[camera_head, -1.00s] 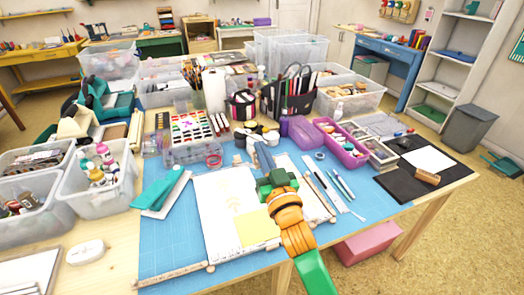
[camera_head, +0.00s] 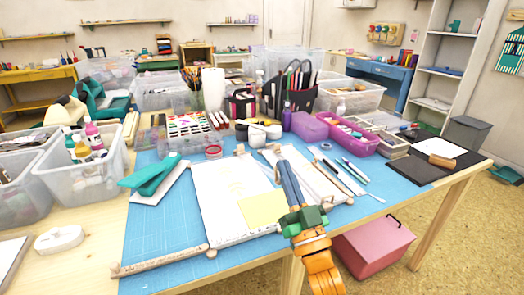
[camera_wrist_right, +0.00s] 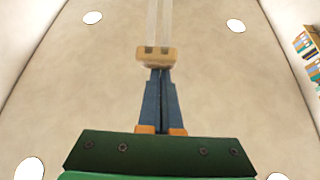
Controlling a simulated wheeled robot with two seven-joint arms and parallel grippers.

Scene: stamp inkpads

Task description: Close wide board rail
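A wide white board (camera_head: 212,196) with a yellow sheet (camera_head: 262,208) lies on the blue mat. In the right wrist view the fingers (camera_wrist_right: 160,75) are together, pointing at the ceiling. A pale wooden block (camera_wrist_right: 156,56) with two translucent strips shows at their tips; I cannot tell whether they touch it. My left gripper is not in view.
A teal stapler-like tool (camera_head: 152,176) lies left of the wide board. Pens (camera_head: 352,172), a purple tray (camera_head: 345,138) and a black mat (camera_head: 420,170) are at the right. Paints and cups stand behind. The mat's left part (camera_head: 150,225) is clear.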

